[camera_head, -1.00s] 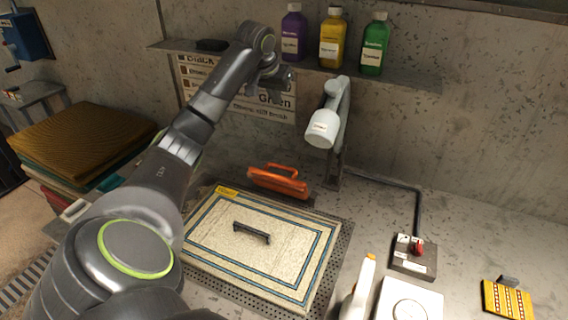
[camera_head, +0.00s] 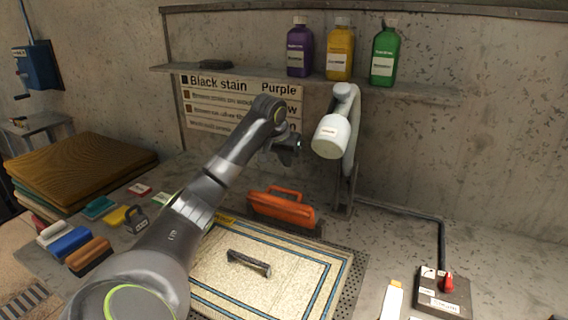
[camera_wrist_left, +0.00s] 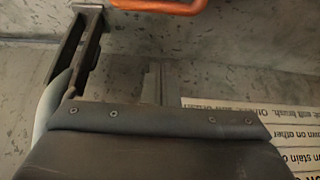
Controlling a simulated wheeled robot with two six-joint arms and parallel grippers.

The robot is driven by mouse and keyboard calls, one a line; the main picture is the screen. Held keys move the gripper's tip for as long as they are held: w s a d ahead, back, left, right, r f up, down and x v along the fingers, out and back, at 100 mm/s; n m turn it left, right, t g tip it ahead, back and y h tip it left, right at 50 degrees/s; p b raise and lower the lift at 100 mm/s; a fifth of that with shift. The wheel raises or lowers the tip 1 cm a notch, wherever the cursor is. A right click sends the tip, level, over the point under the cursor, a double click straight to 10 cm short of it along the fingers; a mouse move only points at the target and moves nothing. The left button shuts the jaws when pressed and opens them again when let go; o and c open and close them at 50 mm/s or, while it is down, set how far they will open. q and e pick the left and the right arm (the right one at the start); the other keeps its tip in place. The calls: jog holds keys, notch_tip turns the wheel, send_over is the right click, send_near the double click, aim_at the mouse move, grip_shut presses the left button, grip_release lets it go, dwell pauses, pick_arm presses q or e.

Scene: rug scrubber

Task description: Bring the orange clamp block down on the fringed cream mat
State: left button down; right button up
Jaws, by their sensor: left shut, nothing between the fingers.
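The orange clamp block (camera_head: 283,210) stands at the back edge of the mat, with its loop handle on top. It looks raised, apart from the mat's middle. The cream mat (camera_head: 222,266) has blue border stripes and lies flat on a perforated plate; my left arm covers its left part. My left gripper (camera_head: 290,150) is shut and empty, in the air above and behind the clamp block. In the left wrist view the orange handle (camera_wrist_left: 160,5) shows at the top edge, apart from the gripper. My right gripper is not seen.
A dark handle-like bar (camera_head: 249,262) lies on the mat. A white lamp-like head (camera_head: 332,137) on a post stands just right of my gripper. Bottles (camera_head: 339,52) stand on the shelf above. Several brushes (camera_head: 70,243) lie at left, and a red-switch box (camera_head: 443,290) at right.

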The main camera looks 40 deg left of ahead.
aim_at(284, 204)
pick_arm(q)
jog(key=p+x, duration=0.1)
jog(key=x, duration=0.7)
jog(key=shift+s+d+p, duration=0.2)
jog(key=shift+s+d, duration=0.05)
jog(key=shift+s, duration=0.45)
jog(key=shift+s+d+p, duration=0.2)
jog(key=shift+s+p, duration=0.05)
jog(key=shift+s, duration=0.45)
jog(key=shift+s+d+p, duration=0.2)
jog(key=shift+s+d, duration=0.05)
jog(key=shift+s, duration=0.45)
jog(key=shift+w, duration=0.1)
